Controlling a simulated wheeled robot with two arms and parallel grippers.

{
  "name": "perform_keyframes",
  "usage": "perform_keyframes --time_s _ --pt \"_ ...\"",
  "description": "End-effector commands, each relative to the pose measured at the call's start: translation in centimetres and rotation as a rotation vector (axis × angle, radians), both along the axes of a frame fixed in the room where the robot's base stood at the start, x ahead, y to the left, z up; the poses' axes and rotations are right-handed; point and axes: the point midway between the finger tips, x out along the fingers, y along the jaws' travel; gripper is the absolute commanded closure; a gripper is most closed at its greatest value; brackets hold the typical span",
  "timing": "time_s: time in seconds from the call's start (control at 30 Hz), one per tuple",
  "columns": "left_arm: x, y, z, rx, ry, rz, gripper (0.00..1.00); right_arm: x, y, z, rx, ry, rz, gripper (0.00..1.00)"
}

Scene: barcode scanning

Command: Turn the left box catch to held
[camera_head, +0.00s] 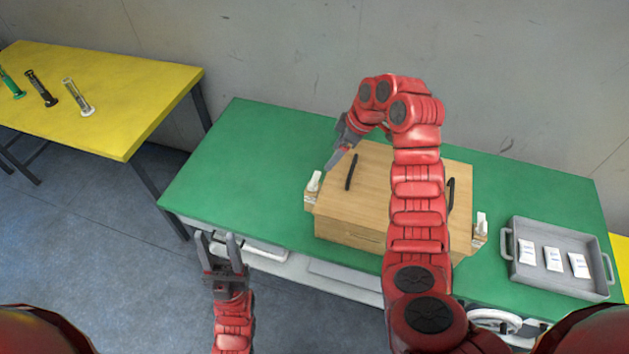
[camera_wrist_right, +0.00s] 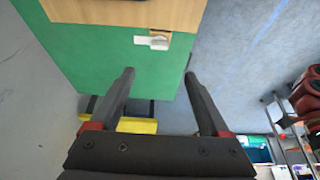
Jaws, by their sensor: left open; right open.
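A wooden box (camera_head: 365,193) with two black handles sits on the green table (camera_head: 250,155). Its left catch (camera_head: 313,187), a white tab on a pale wooden block, is on the box's left side; it also shows in the right wrist view (camera_wrist_right: 152,41). A matching right catch (camera_head: 481,229) is on the right side. My right arm arches over the box and hides part of its lid. My right gripper (camera_head: 337,158) is open and empty, above and behind the left catch, not touching it. My left gripper (camera_head: 219,240) is open and empty, in front of the table's front edge.
A grey tray (camera_head: 512,262) with several white packets (camera_head: 553,259) stands on the table's right. A yellow table (camera_head: 130,105) at the far left holds several small cylinders (camera_head: 78,98). The green table left of the box is clear. A grey wall (camera_head: 270,50) stands behind.

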Motion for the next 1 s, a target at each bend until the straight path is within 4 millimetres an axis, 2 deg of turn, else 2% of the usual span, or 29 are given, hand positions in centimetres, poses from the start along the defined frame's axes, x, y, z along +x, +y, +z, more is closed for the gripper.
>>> perform_keyframes --time_s 0.13,0.2,0.4,0.7,1.0 --pt "0.0 0.0 0.3 0.000 0.000 0.000 0.53 0.2 1.3 -3.3 0.000 0.006 0.000 0.20" --pt "0.0 0.0 1.5 0.000 0.000 0.000 0.53 0.4 2.1 -4.5 0.002 0.010 0.000 0.20" --pt "0.0 0.0 2.8 0.000 0.000 0.000 0.53 0.9 3.4 -8.2 -0.001 0.004 -0.002 0.20" --pt "0.0 0.0 3.4 0.000 0.000 0.000 0.53 1.7 4.7 -11.8 0.006 0.000 -0.008 0.20" --pt "0.0 0.0 3.6 0.000 0.000 0.000 0.53 1.9 5.4 -13.4 0.004 -0.005 -0.005 0.20"
